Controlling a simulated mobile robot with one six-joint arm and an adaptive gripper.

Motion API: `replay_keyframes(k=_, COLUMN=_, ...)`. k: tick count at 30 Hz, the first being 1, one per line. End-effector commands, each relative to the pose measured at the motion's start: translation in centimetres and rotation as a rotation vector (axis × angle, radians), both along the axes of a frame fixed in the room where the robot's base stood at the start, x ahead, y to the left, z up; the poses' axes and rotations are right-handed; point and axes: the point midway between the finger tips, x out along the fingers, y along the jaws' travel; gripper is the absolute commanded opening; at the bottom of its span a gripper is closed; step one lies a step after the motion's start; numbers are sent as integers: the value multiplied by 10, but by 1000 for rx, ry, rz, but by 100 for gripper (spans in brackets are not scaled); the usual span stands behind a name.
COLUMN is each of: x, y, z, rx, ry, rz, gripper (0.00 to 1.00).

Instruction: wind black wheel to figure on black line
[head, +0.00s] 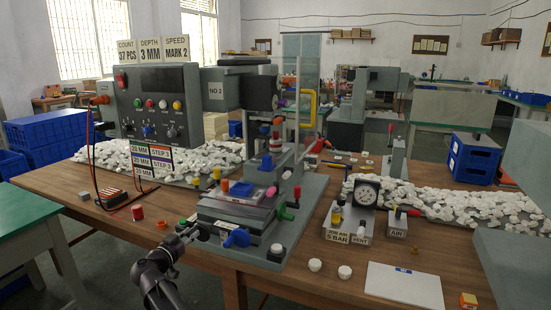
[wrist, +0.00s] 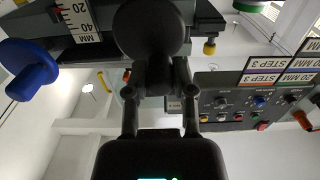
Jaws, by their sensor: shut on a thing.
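My gripper (wrist: 155,85) is shut on the black wheel (wrist: 152,28), whose round dark face fills the top middle of the wrist view. In the head view my gripper (head: 190,234) reaches the left side of the machine's lower slide; the wheel is hard to tell from the dark fingers there. A white scale (wrist: 80,20) marked 20, 40 and MM shows beside the wheel, with a small red pointer near its top left. The step card (head: 151,160) hangs below the control box, with STEP and MM lines in coloured borders. Its small figures are hard to read.
A blue handwheel (wrist: 32,82) is left of the black wheel; a blue knob (head: 237,238) shows on the machine's front. A red cap (head: 137,212) and an orange piece (head: 161,224) lie on the wooden table. White parts are heaped behind. A gauge block (head: 351,208) stands right.

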Motion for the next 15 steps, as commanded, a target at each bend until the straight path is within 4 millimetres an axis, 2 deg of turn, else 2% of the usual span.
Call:
replay_keyframes(k=10, x=2, y=3, z=-3, rx=4, ry=4, rz=4, gripper=0)
replay_keyframes(k=15, x=4, y=8, z=-10, rx=5, ry=4, rz=4, gripper=0)
